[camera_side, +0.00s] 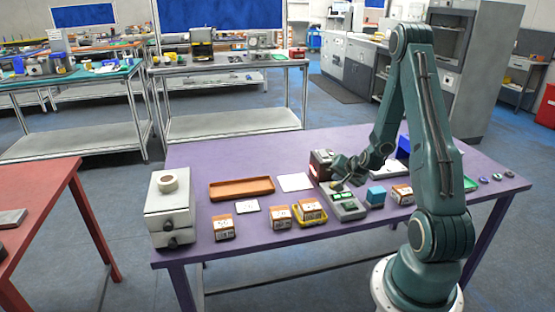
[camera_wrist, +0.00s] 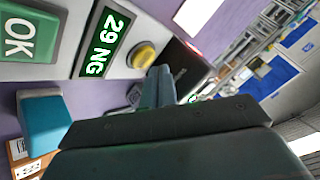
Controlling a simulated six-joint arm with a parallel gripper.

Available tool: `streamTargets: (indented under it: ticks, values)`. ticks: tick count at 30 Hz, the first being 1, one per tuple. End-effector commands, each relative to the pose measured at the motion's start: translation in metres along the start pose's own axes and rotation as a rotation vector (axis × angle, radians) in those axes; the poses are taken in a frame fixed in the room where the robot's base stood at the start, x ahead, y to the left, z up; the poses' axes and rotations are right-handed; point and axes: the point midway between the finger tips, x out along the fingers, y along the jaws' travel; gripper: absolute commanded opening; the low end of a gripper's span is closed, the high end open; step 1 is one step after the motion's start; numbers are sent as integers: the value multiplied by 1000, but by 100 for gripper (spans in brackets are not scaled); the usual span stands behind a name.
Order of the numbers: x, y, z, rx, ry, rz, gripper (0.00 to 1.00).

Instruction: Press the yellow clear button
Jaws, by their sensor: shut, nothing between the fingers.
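The yellow clear button (camera_wrist: 143,55) is a round cap on a grey panel in the wrist view. In the side view my gripper (camera_side: 341,184) is low over the back of the grey button console (camera_side: 347,208). The yellow button is not clearly visible there.
A dark box (camera_side: 320,163) stands behind the console. A blue cube (camera_side: 376,195) and a carton (camera_side: 402,193) stand to its right. Cartons in and beside a yellow tray (camera_side: 325,220) are to its left. A brown tray (camera_side: 240,188) and grey drawers (camera_side: 169,216) lie farther left.

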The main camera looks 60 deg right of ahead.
Motion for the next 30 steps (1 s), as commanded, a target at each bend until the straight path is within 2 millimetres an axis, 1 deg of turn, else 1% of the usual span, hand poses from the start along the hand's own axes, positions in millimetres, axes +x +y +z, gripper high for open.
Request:
streamTargets:
  ticks: [11,30]
  values:
    - [6,4,4,1,0,0,0]
    - [7,5,5,0,0,0,0]
